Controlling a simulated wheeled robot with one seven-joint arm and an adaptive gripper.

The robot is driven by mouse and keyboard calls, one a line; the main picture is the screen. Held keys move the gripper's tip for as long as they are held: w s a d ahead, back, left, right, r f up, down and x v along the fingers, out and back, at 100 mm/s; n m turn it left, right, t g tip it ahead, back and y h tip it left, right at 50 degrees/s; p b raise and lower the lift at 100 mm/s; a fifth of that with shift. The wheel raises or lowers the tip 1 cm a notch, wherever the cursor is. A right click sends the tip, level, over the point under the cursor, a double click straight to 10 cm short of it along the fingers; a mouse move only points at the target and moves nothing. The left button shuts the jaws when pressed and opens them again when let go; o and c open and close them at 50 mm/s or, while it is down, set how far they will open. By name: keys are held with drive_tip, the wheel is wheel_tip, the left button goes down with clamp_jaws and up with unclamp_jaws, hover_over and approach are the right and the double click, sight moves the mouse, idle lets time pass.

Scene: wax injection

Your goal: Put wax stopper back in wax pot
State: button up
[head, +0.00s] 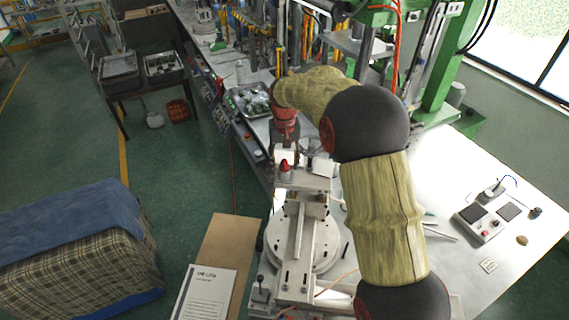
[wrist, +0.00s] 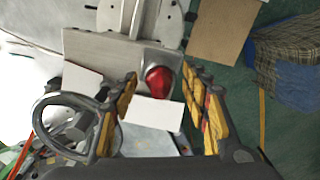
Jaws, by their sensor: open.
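A red rounded piece (wrist: 158,79), which may be the wax stopper, sits on a pale metal block of the machine, seen between my fingers in the wrist view. In the head view it is a small red tip (head: 284,166) just below my gripper. My gripper (wrist: 160,73) is open, with yellow-padded fingers on either side of the red piece in the picture. I see no clear contact. In the head view my gripper (head: 286,145) points down and is partly hidden by the wrist. I cannot make out which part is the wax pot.
The machine's round base (head: 318,243) stands below the block. A ring-shaped handwheel (wrist: 70,125) lies left of my fingers. A metal tray (head: 250,98) with parts lies on the bench behind. A control box (head: 484,222) stands on the bright table at right, which has bare room.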

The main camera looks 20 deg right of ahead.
sight(284, 160)
wheel_tip(284, 160, up, 12)
idle(0.5)
idle(0.3)
drive_tip(key=s+f+t+b, duration=0.2)
drive_tip(key=s+f+b, duration=0.6)
drive_tip(key=s+b, duration=0.2)
drive_tip(key=s+f+n+t+b, duration=0.1)
drive_tip(key=s+f+b, duration=0.8)
drive_tip(key=s, duration=0.5)
drive_tip(key=s+f+t+b, duration=0.2)
drive_tip(key=s+f+b, duration=0.7)
drive_tip(key=s+b, duration=0.2)
drive_tip(key=shift+s+f+n+t+b, duration=0.15)
drive_tip(key=shift+s+n+t+b, duration=0.2)
drive_tip(key=shift+s, duration=0.6)
